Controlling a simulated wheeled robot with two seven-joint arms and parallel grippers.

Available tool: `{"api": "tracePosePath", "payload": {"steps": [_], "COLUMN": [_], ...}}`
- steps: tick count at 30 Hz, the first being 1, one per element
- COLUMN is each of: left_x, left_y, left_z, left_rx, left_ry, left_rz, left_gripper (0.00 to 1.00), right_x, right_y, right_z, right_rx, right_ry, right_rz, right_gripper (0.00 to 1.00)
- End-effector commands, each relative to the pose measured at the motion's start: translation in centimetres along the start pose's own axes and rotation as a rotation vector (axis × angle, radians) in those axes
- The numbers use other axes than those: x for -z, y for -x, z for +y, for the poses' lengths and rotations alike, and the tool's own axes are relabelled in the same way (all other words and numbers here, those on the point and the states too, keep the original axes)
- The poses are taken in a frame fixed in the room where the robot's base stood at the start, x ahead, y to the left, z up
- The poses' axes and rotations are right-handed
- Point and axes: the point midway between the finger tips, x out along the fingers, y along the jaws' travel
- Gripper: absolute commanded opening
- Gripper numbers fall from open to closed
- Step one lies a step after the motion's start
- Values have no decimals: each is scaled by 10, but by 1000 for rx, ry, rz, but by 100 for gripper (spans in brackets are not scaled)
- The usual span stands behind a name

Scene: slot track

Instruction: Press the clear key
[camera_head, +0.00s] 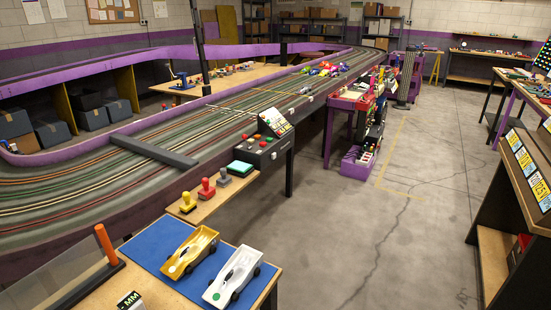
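A dark control box (262,150) stands beside the near edge of the slot track, with several small red and green buttons on its top. A tilted panel with coloured markings (275,122) rises at its back. Any lettering on the buttons is too small to read, so I cannot tell which one is the clear key. Neither of my grippers shows in the head view.
A nearer table holds a blue mat (150,244), a yellow car (190,252) and a white car (232,277). The grey floor (370,240) to the right is open.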

Motion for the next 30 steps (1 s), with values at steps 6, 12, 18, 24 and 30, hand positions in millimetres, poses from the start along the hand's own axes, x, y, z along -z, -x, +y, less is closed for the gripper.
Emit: {"api": "tracePosePath", "payload": {"steps": [6,12,18,24,30], "left_x": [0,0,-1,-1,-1], "left_y": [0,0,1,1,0], "left_z": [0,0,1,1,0], "left_rx": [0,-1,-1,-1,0], "left_ry": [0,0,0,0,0], "left_rz": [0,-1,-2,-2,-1], "left_gripper": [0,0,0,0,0], "right_x": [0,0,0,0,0], "right_y": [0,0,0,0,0], "right_z": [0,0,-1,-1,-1], "right_rx": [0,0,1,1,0], "right_ry": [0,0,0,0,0], "right_rz": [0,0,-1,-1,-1], "right_gripper": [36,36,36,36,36]}}
